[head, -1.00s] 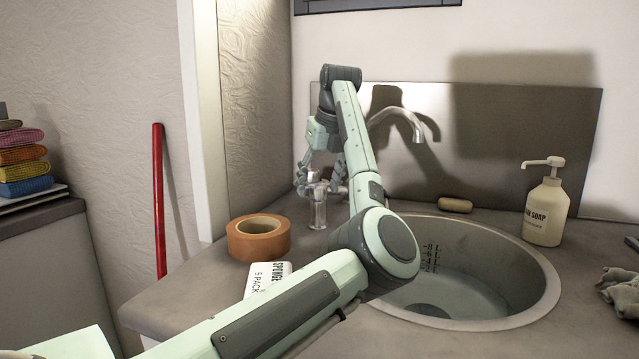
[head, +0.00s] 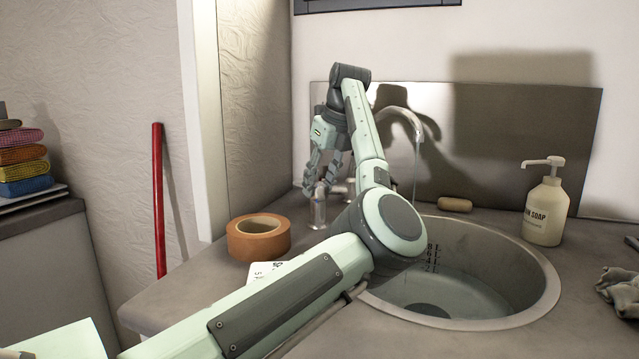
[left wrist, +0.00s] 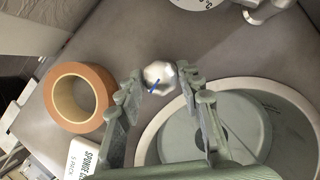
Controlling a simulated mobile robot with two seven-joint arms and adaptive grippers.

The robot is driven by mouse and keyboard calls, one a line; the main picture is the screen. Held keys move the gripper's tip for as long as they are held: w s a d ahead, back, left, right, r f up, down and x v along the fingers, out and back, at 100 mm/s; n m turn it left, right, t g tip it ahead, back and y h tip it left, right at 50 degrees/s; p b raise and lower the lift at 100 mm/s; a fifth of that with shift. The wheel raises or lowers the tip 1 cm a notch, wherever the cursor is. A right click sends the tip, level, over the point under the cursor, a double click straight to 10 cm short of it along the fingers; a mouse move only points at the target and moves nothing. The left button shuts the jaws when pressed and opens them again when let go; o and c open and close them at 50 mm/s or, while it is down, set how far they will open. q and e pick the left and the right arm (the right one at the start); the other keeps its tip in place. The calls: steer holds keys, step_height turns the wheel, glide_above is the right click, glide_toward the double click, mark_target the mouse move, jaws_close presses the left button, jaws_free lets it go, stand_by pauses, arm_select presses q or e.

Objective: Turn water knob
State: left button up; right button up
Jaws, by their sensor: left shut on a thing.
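The chrome water knob (left wrist: 158,77), with a small blue mark on top, sits between the fingertips of my left gripper (left wrist: 157,73) in the left wrist view. In the head view my left gripper (head: 319,188) reaches down from above and is shut on this knob, whose chrome post (head: 318,212) shows below the fingers. The curved tap spout (head: 402,114) rises behind my arm. A thin stream of water (head: 416,168) falls from it into the round sink (head: 545,287). My right gripper is not in view.
A roll of orange tape (head: 258,238) and a sponge pack (head: 272,268) lie left of the sink. A metal splash plate (head: 530,140) stands behind.

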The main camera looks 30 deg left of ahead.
arm_select(q)
steer(key=o, duration=1.2)
steer(key=shift+c, duration=0.2)
steer(key=v, duration=1.2)
